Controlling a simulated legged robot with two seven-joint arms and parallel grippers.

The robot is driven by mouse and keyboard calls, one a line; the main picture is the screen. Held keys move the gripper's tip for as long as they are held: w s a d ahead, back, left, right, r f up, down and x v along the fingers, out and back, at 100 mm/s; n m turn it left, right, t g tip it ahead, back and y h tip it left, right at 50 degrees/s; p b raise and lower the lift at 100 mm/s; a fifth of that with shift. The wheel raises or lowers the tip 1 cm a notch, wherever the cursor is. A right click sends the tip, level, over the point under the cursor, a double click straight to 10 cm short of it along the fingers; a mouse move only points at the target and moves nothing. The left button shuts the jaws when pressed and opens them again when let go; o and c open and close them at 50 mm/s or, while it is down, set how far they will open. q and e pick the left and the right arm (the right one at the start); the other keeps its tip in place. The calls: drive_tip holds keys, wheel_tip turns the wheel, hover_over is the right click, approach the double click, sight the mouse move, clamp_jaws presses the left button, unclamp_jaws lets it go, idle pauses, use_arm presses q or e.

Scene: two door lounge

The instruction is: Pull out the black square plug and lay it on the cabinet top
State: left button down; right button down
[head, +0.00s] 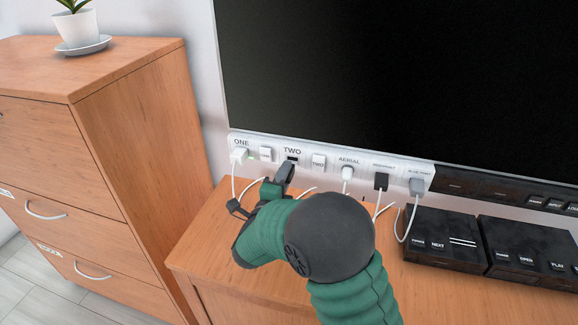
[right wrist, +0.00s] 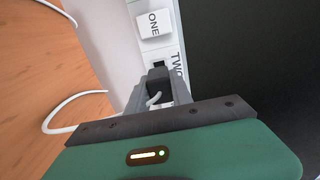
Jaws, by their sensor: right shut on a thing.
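My right gripper (head: 283,174) is at the socket strip (head: 262,138), just under the label TWO. In the right wrist view it is shut on a black plug (right wrist: 157,76) with a white cable trailing from it. The dark opening of socket TWO (head: 292,160) shows just beyond the plug; I cannot tell whether the plug tip is fully clear of it. Another black square plug (head: 381,181) sits in the strip further right. The wooden cabinet top (head: 225,225) lies below the strip, partly hidden by my right arm. My left gripper is out of view.
A white plug (head: 239,155) is in socket ONE, another (head: 347,173) under AERIAL, and a grey plug (head: 416,186) at the strip's right end. White cables hang down. Black boxes (head: 440,235) stand on the right. A taller wooden cabinet (head: 150,135) bounds the left. A dark screen (head: 400,80) is above.

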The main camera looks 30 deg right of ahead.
drive_tip(key=shift+v, duration=1.3)
